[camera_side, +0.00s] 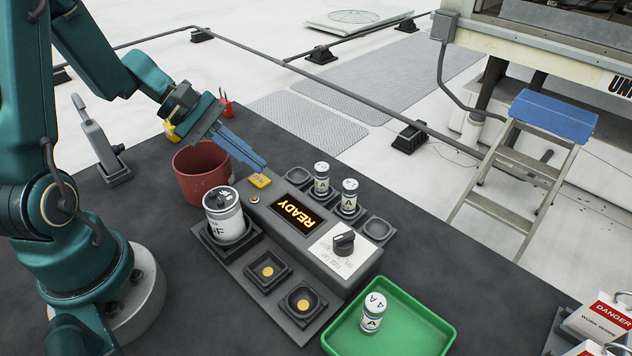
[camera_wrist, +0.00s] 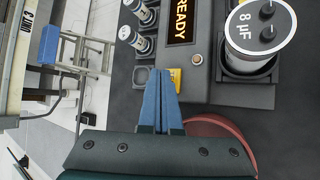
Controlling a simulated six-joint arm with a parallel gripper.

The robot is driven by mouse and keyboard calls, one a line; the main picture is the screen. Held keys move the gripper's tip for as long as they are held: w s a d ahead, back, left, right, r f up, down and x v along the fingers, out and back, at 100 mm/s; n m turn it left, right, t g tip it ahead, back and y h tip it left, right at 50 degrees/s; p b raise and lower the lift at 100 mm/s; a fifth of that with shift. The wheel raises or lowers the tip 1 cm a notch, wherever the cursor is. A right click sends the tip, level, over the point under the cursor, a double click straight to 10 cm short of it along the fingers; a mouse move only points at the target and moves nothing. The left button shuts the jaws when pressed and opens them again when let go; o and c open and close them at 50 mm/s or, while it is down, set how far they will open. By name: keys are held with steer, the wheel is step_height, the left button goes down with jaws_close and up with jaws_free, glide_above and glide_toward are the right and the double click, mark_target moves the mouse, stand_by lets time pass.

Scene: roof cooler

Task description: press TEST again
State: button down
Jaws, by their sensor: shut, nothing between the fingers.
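The tester is a grey panel box with a display (camera_side: 295,214) that reads READY in orange. A small yellow button (camera_side: 260,181) sits at its far left end; its lettering is too small to read. The button also shows in the wrist view (camera_wrist: 176,79). My gripper (camera_side: 263,165) is shut and empty, with blue fingers. In the side view its tips are just above and behind the button. In the wrist view the tips (camera_wrist: 160,71) are just left of it. I cannot tell whether they touch the button.
A large capacitor (camera_side: 226,224) stands in a socket beside two empty sockets. Small cylinders (camera_side: 321,178) stand in the back row. A knob (camera_side: 344,243) is on the panel. A red bin (camera_side: 196,178) is close to my gripper. A green tray (camera_side: 400,332) holds one cylinder (camera_side: 373,312).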

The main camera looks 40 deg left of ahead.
mark_target(253, 178)
steer(key=shift+f, duration=0.15)
steer(key=shift+f, duration=0.3)
steer(key=shift+f, duration=0.4)
stand_by(0.7)
steer(key=shift+r, duration=0.85)
steer(key=shift+r, duration=2.5)
steer(key=shift+d, duration=0.1)
